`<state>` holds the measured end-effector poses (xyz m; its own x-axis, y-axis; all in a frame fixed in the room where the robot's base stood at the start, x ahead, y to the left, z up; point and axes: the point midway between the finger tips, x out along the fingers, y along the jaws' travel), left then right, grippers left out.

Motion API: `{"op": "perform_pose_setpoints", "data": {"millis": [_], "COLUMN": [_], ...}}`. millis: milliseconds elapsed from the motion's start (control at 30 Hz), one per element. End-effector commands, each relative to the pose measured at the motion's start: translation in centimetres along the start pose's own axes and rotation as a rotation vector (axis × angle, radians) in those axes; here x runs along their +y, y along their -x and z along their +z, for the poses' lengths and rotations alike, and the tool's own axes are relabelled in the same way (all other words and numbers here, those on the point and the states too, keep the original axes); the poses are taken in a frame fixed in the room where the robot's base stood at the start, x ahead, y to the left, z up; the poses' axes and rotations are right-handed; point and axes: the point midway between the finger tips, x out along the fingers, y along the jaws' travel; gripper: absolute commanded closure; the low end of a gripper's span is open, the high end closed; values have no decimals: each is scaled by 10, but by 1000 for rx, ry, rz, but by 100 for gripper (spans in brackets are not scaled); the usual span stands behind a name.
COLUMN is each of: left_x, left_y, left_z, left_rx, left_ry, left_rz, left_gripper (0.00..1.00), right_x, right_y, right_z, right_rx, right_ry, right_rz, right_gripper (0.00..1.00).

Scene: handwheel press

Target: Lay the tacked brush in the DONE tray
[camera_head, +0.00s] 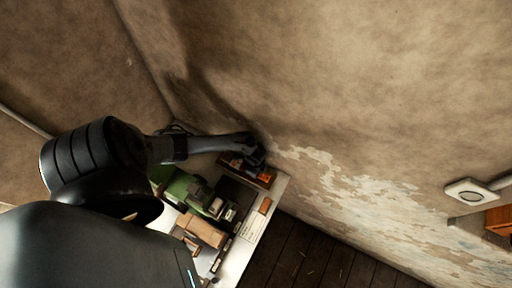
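My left arm comes in from the left, and its dark gripper (256,158) is at the far end of the table. It is over or just beside a small reddish-brown tray (266,182) with orange-brown content. The fingers are dark and small, so I cannot tell whether they are open, shut or holding something. I cannot make out the tacked brush for certain, nor read a DONE label. A dark flat tray or mat (232,191) lies in front of the reddish tray. My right gripper is not in view.
A green handwheel press (183,190) stands on the white table (256,236). Tan wooden blocks (205,230) lie in front of it. A small orange-brown piece (265,206) and a pale card lie near the right edge. The wall is close behind the gripper.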

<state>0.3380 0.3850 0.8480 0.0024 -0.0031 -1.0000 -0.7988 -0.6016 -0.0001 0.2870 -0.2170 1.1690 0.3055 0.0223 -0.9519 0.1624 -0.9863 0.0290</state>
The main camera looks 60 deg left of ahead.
Motion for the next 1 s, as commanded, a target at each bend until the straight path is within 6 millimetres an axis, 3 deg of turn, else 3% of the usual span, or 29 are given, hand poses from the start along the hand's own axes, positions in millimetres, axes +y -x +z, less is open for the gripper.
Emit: {"op": "perform_pose_setpoints", "data": {"millis": [933, 967, 1000], "left_x": [0, 0, 0], "left_y": [-3, -3, -3], "left_z": [0, 0, 0], "left_rx": [1, 1, 1], "left_ry": [0, 0, 0], "left_rz": [-1, 0, 0], "left_gripper": [100, 66, 60], "right_x": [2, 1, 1], "right_y": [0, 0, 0], "right_z": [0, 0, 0], "right_rx": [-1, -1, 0], "right_ry": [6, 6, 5], "right_rz": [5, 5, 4], "right_gripper": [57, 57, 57]}}
